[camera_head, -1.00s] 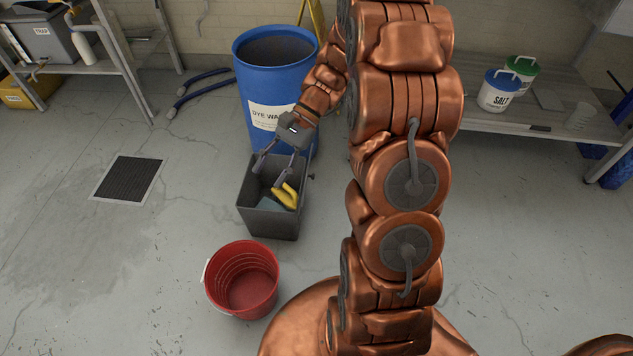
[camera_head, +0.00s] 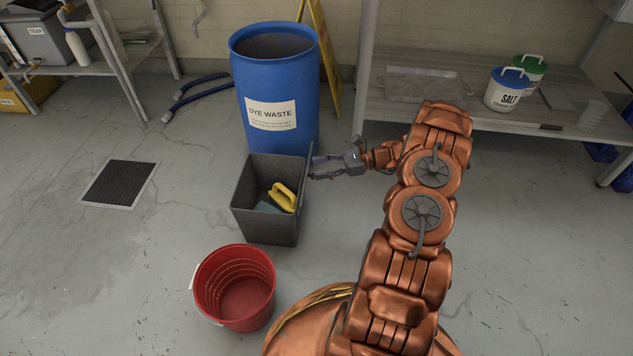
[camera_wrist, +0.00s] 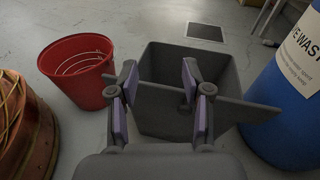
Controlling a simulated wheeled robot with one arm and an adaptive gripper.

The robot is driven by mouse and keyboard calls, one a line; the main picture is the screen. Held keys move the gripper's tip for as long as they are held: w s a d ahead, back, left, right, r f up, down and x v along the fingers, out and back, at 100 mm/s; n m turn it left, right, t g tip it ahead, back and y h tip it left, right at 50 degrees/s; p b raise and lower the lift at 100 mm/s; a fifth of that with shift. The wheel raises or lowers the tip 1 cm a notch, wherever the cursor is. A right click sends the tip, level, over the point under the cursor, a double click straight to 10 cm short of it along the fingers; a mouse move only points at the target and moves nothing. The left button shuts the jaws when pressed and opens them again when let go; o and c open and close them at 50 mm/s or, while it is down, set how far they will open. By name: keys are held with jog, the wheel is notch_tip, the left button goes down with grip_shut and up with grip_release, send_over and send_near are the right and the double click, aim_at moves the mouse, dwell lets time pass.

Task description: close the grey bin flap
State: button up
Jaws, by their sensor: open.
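The grey bin (camera_head: 262,222) stands on the floor with its top open, and a yellow item (camera_head: 284,197) lies inside. Its grey flap (camera_wrist: 243,108) stands roughly upright along the bin's right side, and in the head view it shows only as a thin edge. My gripper (camera_head: 314,168) is at the bin's right side, by the flap, pointing left. In the wrist view the fingers (camera_wrist: 158,72) are spread apart, with the flap's panel behind and between them. I cannot tell whether they touch it. Nothing is held.
A blue dye waste drum (camera_head: 273,85) stands just behind the bin. A red bucket (camera_head: 235,290) stands in front of it. A floor drain (camera_head: 118,183) is to the left. A shelf (camera_head: 470,118) stands at the back right. The floor left of the bin is clear.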

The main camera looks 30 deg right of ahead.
jog(key=s+d+f+m+t+h+b, duration=0.1)
jog(key=d+f+m+t+b, duration=0.2)
jog(key=d+f, duration=0.45)
jog(key=w+a+t+b, duration=0.1)
jog(key=w+a+b, duration=0.1)
jog(key=w+a, duration=0.3)
jog(key=shift+a+f, duration=0.35)
jog(key=shift+a, duration=0.45)
grip_shut()
